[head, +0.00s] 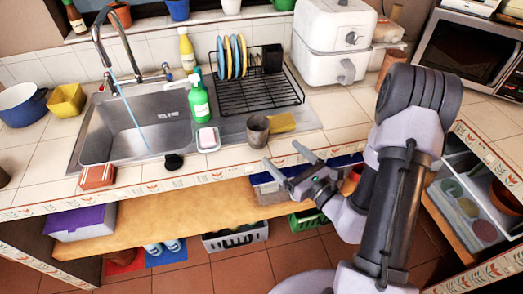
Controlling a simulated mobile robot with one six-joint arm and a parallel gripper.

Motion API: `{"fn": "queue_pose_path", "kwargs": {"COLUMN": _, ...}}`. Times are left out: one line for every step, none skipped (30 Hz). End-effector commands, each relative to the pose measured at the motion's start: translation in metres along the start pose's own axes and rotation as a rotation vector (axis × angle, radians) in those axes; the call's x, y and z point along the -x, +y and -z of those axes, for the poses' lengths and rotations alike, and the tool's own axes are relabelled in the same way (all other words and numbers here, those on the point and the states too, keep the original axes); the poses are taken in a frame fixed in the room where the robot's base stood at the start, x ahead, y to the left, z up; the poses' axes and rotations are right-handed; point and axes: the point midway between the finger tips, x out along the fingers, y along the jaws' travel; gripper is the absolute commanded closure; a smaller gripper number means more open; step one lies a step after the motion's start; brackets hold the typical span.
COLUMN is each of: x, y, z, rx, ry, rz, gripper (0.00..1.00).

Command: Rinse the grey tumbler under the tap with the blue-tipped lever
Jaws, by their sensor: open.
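The grey tumbler (257,132) stands upright on the counter to the right of the sink. My gripper (283,156) is open and empty in front of the counter edge, below and to the right of the tumbler, apart from it. The chrome tap (99,38) arches over the steel sink (112,128). A thin blue stream (130,115) runs from the tap area down into the basin. A small lever (166,72) stands behind the sink, right of the tap; its tip looks blue but is small.
A yellow cloth or sponge (281,122) lies right beside the tumbler. A soap dish (208,139), green bottle (199,101) and black dish rack (262,96) stand near the sink. A black stopper (173,161) lies at the sink's front. Counter right of the tumbler is fairly clear.

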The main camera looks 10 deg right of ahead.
Motion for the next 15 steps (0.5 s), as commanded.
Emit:
{"fn": "queue_pose_path", "kwargs": {"x": -0.015, "y": 0.003, "z": -0.002, "rx": 0.006, "ry": -0.005, "rz": -0.010, "gripper": 0.13}}
{"fn": "queue_pose_path", "kwargs": {"x": -0.025, "y": 0.003, "z": -0.001, "rx": 0.007, "ry": -0.004, "rz": -0.012, "gripper": 0.13}}
{"fn": "queue_pose_path", "kwargs": {"x": -0.037, "y": 0.004, "z": -0.002, "rx": 0.006, "ry": -0.006, "rz": -0.013, "gripper": 0.13}}
{"fn": "queue_pose_path", "kwargs": {"x": -0.046, "y": 0.004, "z": -0.002, "rx": 0.007, "ry": -0.005, "rz": -0.014, "gripper": 0.13}}
{"fn": "queue_pose_path", "kwargs": {"x": -0.055, "y": 0.004, "z": -0.002, "rx": 0.005, "ry": -0.005, "rz": -0.013, "gripper": 0.13}}
{"fn": "queue_pose_path", "kwargs": {"x": -0.066, "y": 0.004, "z": -0.002, "rx": 0.005, "ry": -0.005, "rz": -0.013, "gripper": 0.13}}
{"fn": "queue_pose_path", "kwargs": {"x": -0.074, "y": 0.004, "z": -0.002, "rx": 0.005, "ry": -0.005, "rz": -0.013, "gripper": 0.13}}
{"fn": "queue_pose_path", "kwargs": {"x": -0.080, "y": 0.004, "z": -0.002, "rx": 0.005, "ry": -0.005, "rz": -0.013, "gripper": 0.13}}
{"fn": "queue_pose_path", "kwargs": {"x": -0.088, "y": 0.004, "z": -0.002, "rx": 0.004, "ry": -0.005, "rz": -0.012, "gripper": 0.13}}
{"fn": "queue_pose_path", "kwargs": {"x": -0.093, "y": 0.004, "z": -0.002, "rx": 0.004, "ry": -0.005, "rz": -0.012, "gripper": 0.13}}
{"fn": "queue_pose_path", "kwargs": {"x": -0.098, "y": 0.004, "z": -0.002, "rx": 0.004, "ry": -0.004, "rz": -0.011, "gripper": 0.13}}
{"fn": "queue_pose_path", "kwargs": {"x": -0.102, "y": 0.004, "z": -0.002, "rx": 0.003, "ry": -0.004, "rz": -0.012, "gripper": 0.13}}
{"fn": "queue_pose_path", "kwargs": {"x": -0.104, "y": 0.003, "z": -0.002, "rx": 0.003, "ry": -0.004, "rz": -0.010, "gripper": 0.13}}
{"fn": "queue_pose_path", "kwargs": {"x": -0.106, "y": 0.003, "z": -0.002, "rx": 0.003, "ry": -0.004, "rz": -0.010, "gripper": 0.13}}
{"fn": "queue_pose_path", "kwargs": {"x": -0.111, "y": 0.003, "z": -0.003, "rx": 0.003, "ry": -0.004, "rz": -0.012, "gripper": 0.13}}
